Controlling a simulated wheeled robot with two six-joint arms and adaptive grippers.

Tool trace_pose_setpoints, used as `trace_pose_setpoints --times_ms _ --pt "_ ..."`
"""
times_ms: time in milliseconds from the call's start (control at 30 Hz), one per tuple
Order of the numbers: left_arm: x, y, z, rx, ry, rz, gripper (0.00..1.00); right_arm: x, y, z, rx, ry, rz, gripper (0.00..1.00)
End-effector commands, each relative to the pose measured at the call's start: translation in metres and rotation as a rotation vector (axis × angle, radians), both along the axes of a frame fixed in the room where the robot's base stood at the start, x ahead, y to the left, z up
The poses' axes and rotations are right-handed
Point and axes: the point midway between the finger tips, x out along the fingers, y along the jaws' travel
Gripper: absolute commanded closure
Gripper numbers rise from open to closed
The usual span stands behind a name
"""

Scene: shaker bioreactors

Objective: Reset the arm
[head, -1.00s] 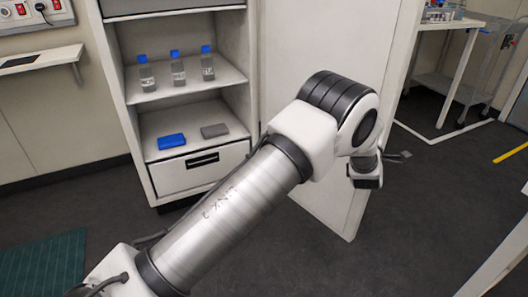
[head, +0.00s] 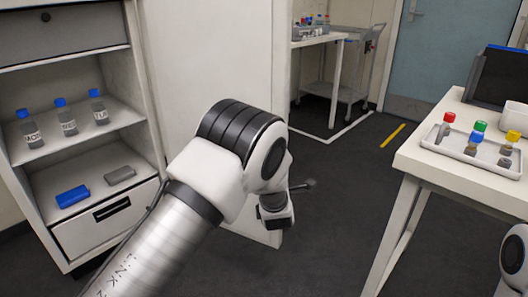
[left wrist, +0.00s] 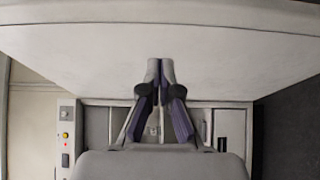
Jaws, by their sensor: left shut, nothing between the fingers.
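My left arm reaches in from the lower left of the head view and bends at a dark-banded joint. A large pale surface (left wrist: 240,50) fills the upper part of that view, close to the fingertips. Part of my right arm shows at the right edge of the head view, but its gripper does not.
A shelf cabinet (head: 142,137) at left holds several blue-capped bottles, a blue box (head: 73,196) and a grey box (head: 120,175). A white table (head: 425,160) at right bears a tray (head: 447,150) of capped bottles. Floor (head: 340,220) between is clear.

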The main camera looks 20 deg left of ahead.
Motion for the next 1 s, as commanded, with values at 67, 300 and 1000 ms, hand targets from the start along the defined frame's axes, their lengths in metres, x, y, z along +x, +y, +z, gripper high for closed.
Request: trace_pose_setpoints --times_ms 67,300,1000 --pt "-0.01 -0.009 0.003 0.001 -0.001 -0.003 1.0 0.0 0.0 0.005 0.0 0.001 0.0 1.0" --pt "-0.019 -0.014 -0.005 -0.002 0.006 0.001 1.0 0.0 0.0 0.005 0.0 0.001 0.0 1.0" --pt "-0.383 0.052 -0.323 0.46 1.375 -0.617 1.0 0.0 0.0 0.005 0.0 0.001 0.0 1.0"
